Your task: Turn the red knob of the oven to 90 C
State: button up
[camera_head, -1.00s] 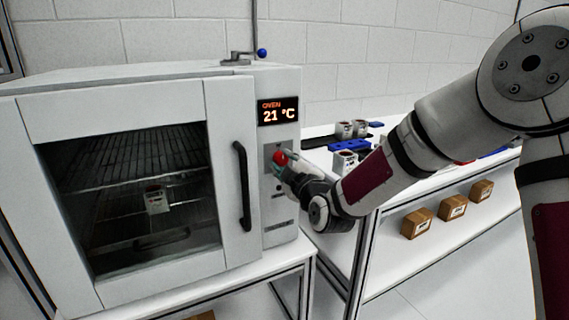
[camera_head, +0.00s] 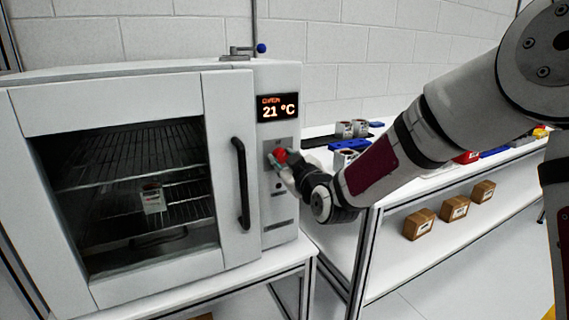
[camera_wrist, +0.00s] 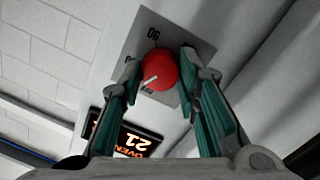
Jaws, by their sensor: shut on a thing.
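The white oven (camera_head: 112,97) has its door shut, and its display (camera_head: 278,107) reads 21 °C. The red knob (camera_head: 279,155) is on the grey panel below the display. In the wrist view the red knob (camera_wrist: 159,70) carries a white pointer line, and a 90 mark shows on the plate (camera_wrist: 153,32). My gripper (camera_head: 282,163) is at the knob; in the wrist view my gripper's green-padded fingers (camera_wrist: 158,80) stand on either side of it, shut on it. Part of the knob's edge is hidden by the fingers.
A servo-like part (camera_head: 152,198) sits on a rack inside the oven, behind the glass. The black door handle (camera_head: 241,183) is just left of the knob. To the right, a white bench (camera_head: 395,193) holds several small parts, with cardboard boxes (camera_head: 454,208) below.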

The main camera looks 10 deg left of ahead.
jog(key=m+b, duration=0.1)
jog(key=m, duration=0.4)
jog(key=shift+g, duration=0.3)
jog(key=m, duration=0.2)
jog(key=m+p, duration=0.1)
jog(key=m, duration=0.2)
jog(key=shift+d+g+y, duration=0.1)
jog(key=shift+g+y, duration=0.2)
jog(key=shift+y, duration=0.1)
jog(key=m+p, duration=0.2)
jog(key=m, duration=0.3)
jog(key=shift+y, duration=0.4)
jog(key=m+p, duration=0.2)
jog(key=m, duration=0.3)
jog(key=shift+w+y, duration=0.1)
jog(key=shift+y, duration=0.2)
jog(key=shift+m, duration=0.3)
jog(key=o, duration=1.2)
jog(key=shift+c, duration=0.2)
jog(key=shift+d, duration=0.1)
